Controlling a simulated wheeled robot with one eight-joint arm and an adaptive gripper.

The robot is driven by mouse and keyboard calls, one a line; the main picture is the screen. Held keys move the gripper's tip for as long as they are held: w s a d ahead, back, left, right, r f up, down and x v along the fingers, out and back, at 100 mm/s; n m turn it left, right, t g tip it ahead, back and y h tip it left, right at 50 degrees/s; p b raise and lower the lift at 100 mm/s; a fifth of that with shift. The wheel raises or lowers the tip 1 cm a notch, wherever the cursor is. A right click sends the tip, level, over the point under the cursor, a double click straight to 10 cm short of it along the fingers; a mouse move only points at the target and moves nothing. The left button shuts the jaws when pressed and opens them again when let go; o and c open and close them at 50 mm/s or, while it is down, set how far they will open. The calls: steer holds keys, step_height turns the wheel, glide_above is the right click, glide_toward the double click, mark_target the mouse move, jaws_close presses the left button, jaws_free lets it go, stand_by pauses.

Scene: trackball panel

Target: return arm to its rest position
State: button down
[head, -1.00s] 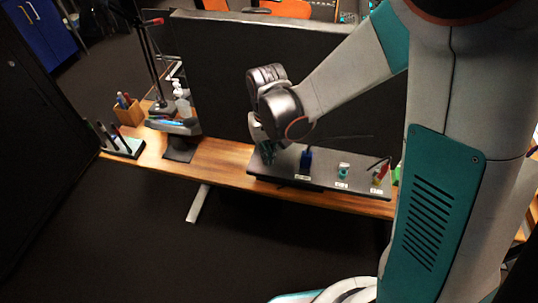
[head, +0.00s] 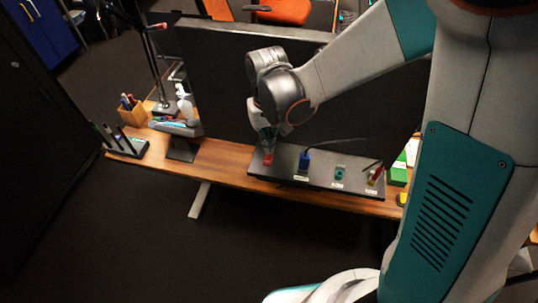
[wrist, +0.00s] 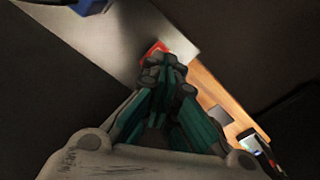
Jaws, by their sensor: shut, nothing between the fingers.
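My gripper (head: 269,143) is shut and empty, pointing down over the left end of a dark panel (head: 320,181) on the wooden desk. In the wrist view its teal fingers (wrist: 166,66) come together at their tips. A small red part (head: 268,159) of the panel lies just below the fingertips. It also shows in the wrist view (wrist: 154,50), partly hidden behind the fingertips. Whether the tips touch it, I cannot tell. My arm reaches in from the upper right, bent at the wrist above the panel.
A tall black screen (head: 215,75) stands behind. A pen holder (head: 132,111) and a lamp (head: 157,75) stand left.

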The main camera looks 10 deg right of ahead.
stand_by(0.4)
steer(key=s+d+r+m+t+b, duration=0.1)
steer(key=s+d+r+t, duration=0.25)
steer(key=d+r, duration=0.5)
steer(key=s+d+r+m+t+b, duration=0.1)
steer(key=s+d+r+t+b, duration=0.2)
steer(key=s, duration=0.6)
steer(key=shift+s+d+r+t, duration=0.3)
steer(key=shift+d+r, duration=0.2)
steer(key=shift+d, duration=0.9)
steer(key=shift+w, duration=0.1)
